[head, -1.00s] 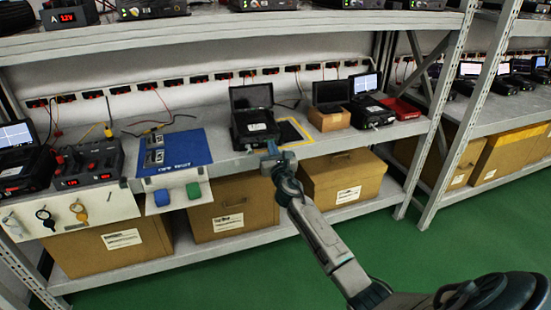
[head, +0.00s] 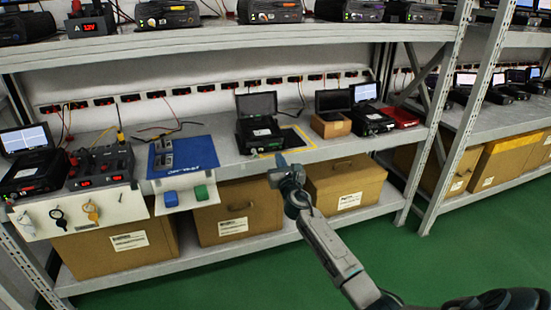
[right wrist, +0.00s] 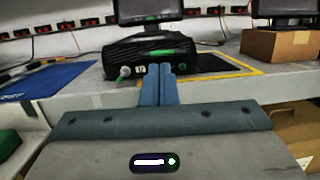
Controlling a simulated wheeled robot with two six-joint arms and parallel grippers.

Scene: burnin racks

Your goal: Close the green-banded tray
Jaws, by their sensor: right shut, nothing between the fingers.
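A green block (head: 201,193) sits beside a blue block (head: 171,199) on a white ledge at the bench front, below the blue mat. It may be the front of the green-banded tray; I cannot tell how far out it stands. Its green edge also shows at the lower left of the right wrist view (right wrist: 8,144). My right gripper (head: 277,174) is shut and empty, in front of the bench edge, to the right of the green block and apart from it. In the right wrist view, its closed fingers (right wrist: 160,80) point toward a black case. My left gripper is not in view.
The blue mat (head: 184,158) holds small metal parts. Cardboard boxes (head: 222,217) fill the lower shelf. The green floor in front is clear.

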